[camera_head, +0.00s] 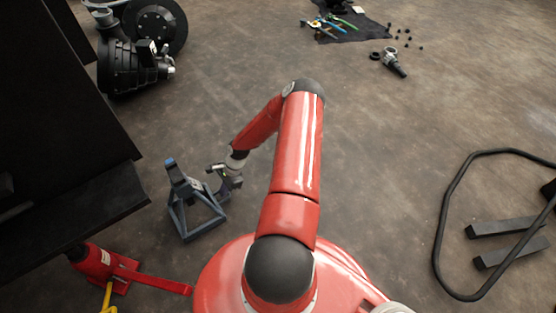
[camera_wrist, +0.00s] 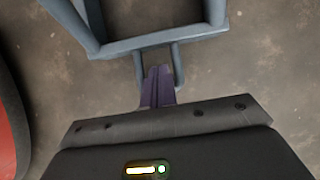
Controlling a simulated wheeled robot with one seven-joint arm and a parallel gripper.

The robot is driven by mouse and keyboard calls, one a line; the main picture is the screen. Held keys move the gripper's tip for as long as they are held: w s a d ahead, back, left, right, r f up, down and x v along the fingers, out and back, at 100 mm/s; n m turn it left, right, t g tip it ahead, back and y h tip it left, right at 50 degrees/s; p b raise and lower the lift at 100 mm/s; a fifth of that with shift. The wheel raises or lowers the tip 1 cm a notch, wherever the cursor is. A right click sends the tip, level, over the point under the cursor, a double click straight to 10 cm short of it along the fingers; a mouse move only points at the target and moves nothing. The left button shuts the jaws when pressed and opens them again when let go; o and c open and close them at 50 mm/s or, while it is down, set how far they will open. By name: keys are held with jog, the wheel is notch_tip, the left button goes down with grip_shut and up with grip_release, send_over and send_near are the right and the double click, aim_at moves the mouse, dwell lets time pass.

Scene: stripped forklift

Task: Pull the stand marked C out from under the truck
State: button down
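A grey-blue stand (camera_head: 190,222) with a square base frame and a blue-tipped post stands on the floor beside the dark truck body (camera_head: 75,165). No letter on it can be read. Its base frame also shows at the top of the wrist view (camera_wrist: 155,41), with a two-legged handle loop reaching towards me. My gripper (camera_head: 217,170) is at the stand's right side. In the wrist view its purple fingers (camera_wrist: 160,70) are nearly together between the handle's legs, seemingly shut on the handle's crossbar, which is hidden.
A red jack (camera_head: 98,262) with a long handle lies at the lower left, near my base. A motor and wheel assembly (camera_head: 135,50) is at the upper left. A black hose loop (camera_head: 440,225) and dark bars (camera_head: 505,227) lie at the right.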

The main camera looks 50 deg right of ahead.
jog(key=shift+s+d+f+b, duration=0.1)
jog(key=shift+s+d+b, duration=0.7)
jog(key=shift+d, duration=2.05)
jog(key=shift+s+d+b, duration=0.65)
jog(key=shift+s+d, duration=0.2)
jog(key=shift+d, duration=2.05)
jog(key=shift+s+d+f+b, duration=0.1)
jog(key=shift+s+d+b, duration=0.7)
jog(key=shift+d, duration=2.05)
jog(key=shift+s+d+r, duration=0.1)
jog(key=shift+s+d, duration=0.2)
jog(key=shift+d, duration=0.55)
jog(key=shift+s+d+r, duration=0.1)
jog(key=shift+s+d, duration=0.15)
jog(key=shift+d, duration=0.55)
jog(key=shift+w+a+r+p, duration=0.2)
jog(key=shift+a+r+p, duration=0.15)
jog(key=shift+a+p, duration=0.3)
jog(key=d+r+p, duration=0.2)
jog(key=r+p, duration=0.6)
jog(key=r, duration=0.7)
jog(key=s+d+r+p, duration=0.1)
jog(key=d+r+p, duration=0.1)
jog(key=r+p, duration=0.6)
notch_tip(320, 180, up, 8)
jog(key=shift+d+f, duration=0.15)
jog(key=shift+d, duration=0.1)
jog(key=shift+s, duration=0.1)
